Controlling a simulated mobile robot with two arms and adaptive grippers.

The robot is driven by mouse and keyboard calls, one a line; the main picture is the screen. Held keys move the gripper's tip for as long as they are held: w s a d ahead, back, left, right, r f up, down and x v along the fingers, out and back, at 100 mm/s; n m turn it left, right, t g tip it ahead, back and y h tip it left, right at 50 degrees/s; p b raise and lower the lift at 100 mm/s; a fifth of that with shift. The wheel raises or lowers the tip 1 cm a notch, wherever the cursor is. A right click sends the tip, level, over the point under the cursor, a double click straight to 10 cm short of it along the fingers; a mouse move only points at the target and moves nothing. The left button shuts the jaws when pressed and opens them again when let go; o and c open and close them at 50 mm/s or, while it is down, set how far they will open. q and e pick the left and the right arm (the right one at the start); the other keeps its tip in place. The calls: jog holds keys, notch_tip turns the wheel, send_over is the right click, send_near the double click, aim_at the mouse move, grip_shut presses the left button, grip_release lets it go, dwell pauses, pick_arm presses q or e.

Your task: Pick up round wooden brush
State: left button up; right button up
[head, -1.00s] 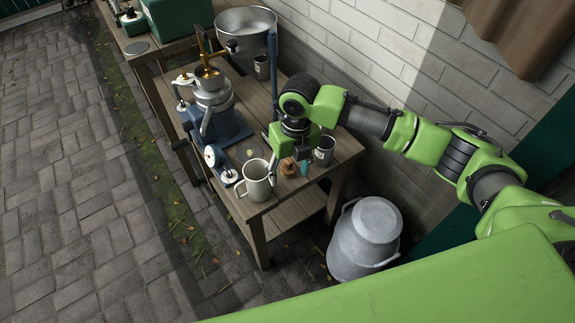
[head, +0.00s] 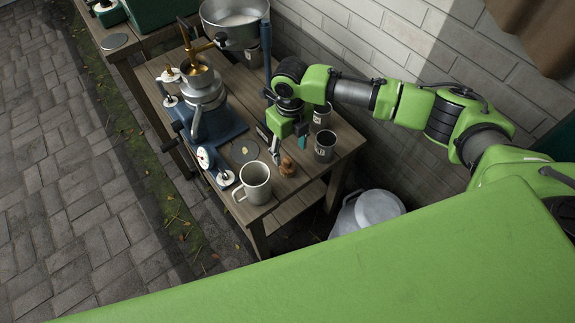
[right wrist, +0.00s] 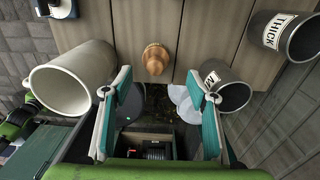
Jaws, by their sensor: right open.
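The round wooden brush (head: 287,166) stands on the wooden bench near its front corner, between a pale mug and dark labelled tins. It also shows in the right wrist view (right wrist: 155,60) as a brown, knobbed wooden piece, top centre. My right gripper (head: 289,150) is right by the brush in the head view. In the right wrist view its two teal-padded fingers (right wrist: 160,85) are wide apart and empty. The brush lies ahead of the fingertips, roughly centred between them, and no contact shows. My left gripper is not in view.
The pale mug (right wrist: 72,85) is close to the left finger; a labelled tin (right wrist: 226,84) is close to the right one. Another tin (right wrist: 285,35) stands farther right. A blue-based separator (head: 207,110) and a small dial scale (head: 213,165) stand left. A metal can (head: 375,210) is below.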

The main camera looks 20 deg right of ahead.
aim_at(288, 160)
jog(key=shift+f, duration=0.45)
jog(key=f, duration=0.4)
jog(key=shift+s+a+f+p, duration=0.2)
jog(key=shift+a+f+p, duration=0.1)
jog(key=shift+f, duration=0.45)
jog(key=shift+c, duration=0.3)
pick_arm(q)
jog(key=shift+w+d+r, duration=0.1)
jog(key=shift+w+r, duration=0.2)
jog(key=shift+w, duration=0.55)
pick_arm(e)
jog(key=c, duration=1.2)
notch_tip(288, 160, up, 10)
jog(key=shift+r, duration=0.1)
jog(key=o, duration=0.6)
pick_arm(q)
jog(key=shift+w+f, duration=0.1)
pick_arm(e)
jog(key=c, duration=0.4)
